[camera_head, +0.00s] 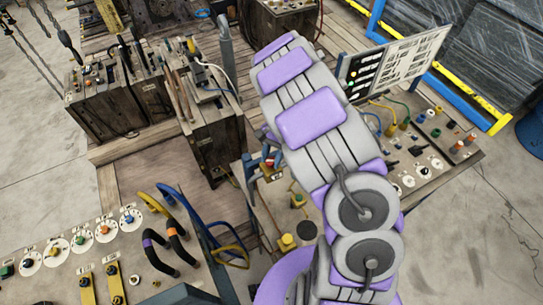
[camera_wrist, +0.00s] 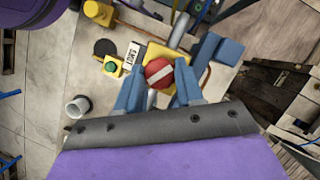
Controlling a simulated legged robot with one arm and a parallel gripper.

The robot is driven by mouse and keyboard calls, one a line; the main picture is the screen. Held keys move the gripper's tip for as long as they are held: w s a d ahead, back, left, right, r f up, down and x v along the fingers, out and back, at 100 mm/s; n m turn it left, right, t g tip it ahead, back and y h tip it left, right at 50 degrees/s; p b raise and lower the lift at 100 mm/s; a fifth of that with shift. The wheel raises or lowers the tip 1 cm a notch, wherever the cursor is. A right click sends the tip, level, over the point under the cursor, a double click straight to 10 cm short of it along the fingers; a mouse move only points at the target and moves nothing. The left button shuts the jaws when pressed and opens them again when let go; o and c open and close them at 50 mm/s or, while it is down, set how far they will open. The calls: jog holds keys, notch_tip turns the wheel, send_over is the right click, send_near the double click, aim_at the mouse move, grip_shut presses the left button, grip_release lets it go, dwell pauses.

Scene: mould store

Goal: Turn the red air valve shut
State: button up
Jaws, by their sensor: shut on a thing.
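The red air valve (camera_wrist: 160,73) is a round red knob with a pale stripe, on a yellow mount (camera_wrist: 158,54) in the wrist view. The stripe lies slanted, its right end higher. A white plate reading SHUT (camera_wrist: 132,57) is just left of the knob. My gripper (camera_wrist: 159,82) has its blue-grey fingers on either side of the knob, shut on it. In the head view my arm covers much of this spot; only a small red part of the valve (camera_head: 269,163) shows beside it.
A green button on a yellow base (camera_wrist: 109,66), a yellow block (camera_wrist: 99,12) and a grey cup-like part (camera_wrist: 78,107) are left of the valve. A panel with lights (camera_head: 395,62) stands right of my arm. Blue and yellow hoses (camera_head: 195,215) loop at the lower left.

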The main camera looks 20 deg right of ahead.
jog(key=m, duration=0.2)
jog(key=m+t+p, duration=0.1)
jog(key=m, duration=0.1)
jog(key=shift+s+r+m+t+y, duration=0.1)
jog(key=shift+s+m+t+y, duration=0.05)
jog(key=shift+m+t+y, duration=0.2)
jog(key=m+t+p, duration=0.1)
jog(key=m, duration=0.2)
jog(key=shift+r+m+y+p, duration=0.1)
jog(key=shift+m+y+p, duration=0.15)
jog(key=shift+p, duration=0.15)
jog(key=m+t+p, duration=0.1)
jog(key=m+p, duration=0.1)
jog(key=m, duration=0.1)
jog(key=shift+s+m+t, duration=0.1)
jog(key=shift+m+t, duration=0.2)
jog(key=shift+t, duration=0.05)
jog(key=shift+s+m+t+h+p, duration=0.1)
jog(key=shift+m+t+h+p, duration=0.5)
jog(key=shift+m, duration=1.2)
jog(key=shift+p, duration=0.3)
jog(key=o, duration=1)
jog(key=shift+f, duration=0.2)
jog(key=shift+r, duration=0.1)
